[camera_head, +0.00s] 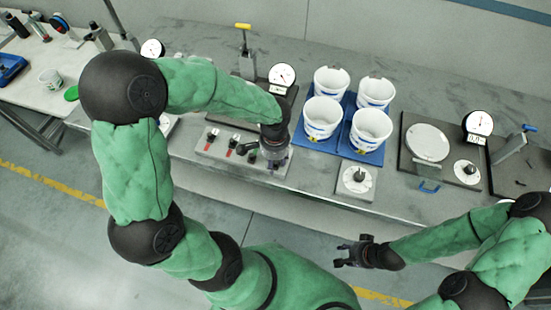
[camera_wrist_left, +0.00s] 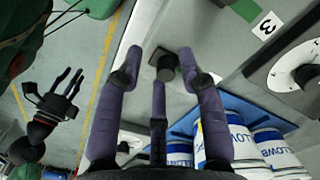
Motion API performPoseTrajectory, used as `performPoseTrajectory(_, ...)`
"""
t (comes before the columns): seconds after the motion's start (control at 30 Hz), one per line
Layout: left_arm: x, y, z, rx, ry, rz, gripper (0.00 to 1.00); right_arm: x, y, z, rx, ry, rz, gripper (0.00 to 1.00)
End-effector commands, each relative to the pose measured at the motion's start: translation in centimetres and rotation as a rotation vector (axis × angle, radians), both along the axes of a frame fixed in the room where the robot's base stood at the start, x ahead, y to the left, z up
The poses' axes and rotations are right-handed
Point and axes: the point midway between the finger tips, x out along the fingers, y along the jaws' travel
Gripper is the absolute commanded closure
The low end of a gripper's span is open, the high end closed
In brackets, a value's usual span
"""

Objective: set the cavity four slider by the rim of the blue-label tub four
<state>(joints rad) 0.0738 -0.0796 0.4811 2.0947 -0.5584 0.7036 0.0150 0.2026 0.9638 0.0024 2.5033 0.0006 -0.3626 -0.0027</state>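The slider panel (camera_head: 215,158) lies on the bench with small coloured sliders. My left gripper (camera_head: 275,163) is over its right end, covering that part in the head view. In the left wrist view, my left gripper (camera_wrist_left: 160,60) is open around a dark slider knob (camera_wrist_left: 166,68), with gaps on both sides. A label "3" (camera_wrist_left: 265,26) is near a green slider (camera_wrist_left: 245,8); the knob's number is not visible. White tubs with blue labels, such as the front right one (camera_head: 370,132), stand on blue mats. Tub numbers are unreadable. My right gripper (camera_head: 352,254) is open and empty.
A dial gauge (camera_head: 282,76) stands behind the panel. A small white disc with a dark knob (camera_head: 357,178) lies before the tubs. A round plate (camera_head: 428,142) and another gauge (camera_head: 479,123) are at the right. The floor before the bench is free.

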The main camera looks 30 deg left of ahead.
Motion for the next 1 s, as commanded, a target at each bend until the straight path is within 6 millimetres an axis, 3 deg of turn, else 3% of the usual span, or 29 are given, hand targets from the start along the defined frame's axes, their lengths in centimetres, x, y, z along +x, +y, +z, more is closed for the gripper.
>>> performPoseTrajectory(0.37, 0.2, 0.0, 0.6, 0.0, -0.006, 0.001, 0.59, 0.0, 0.0, 0.0, 0.0, 0.0, 0.0, 0.6)
performPoseTrajectory(0.8, 0.2, 0.0, 8.4, 0.0, -0.009, 0.0, 0.59, 0.0, 0.0, 0.0, 0.0, 0.0, 0.0, 0.6)
performPoseTrajectory(1.0, 0.2, 0.0, 11.0, -0.001, -0.006, 0.0, 0.59, 0.0, 0.0, 0.0, 0.0, 0.0, 0.0, 0.6)
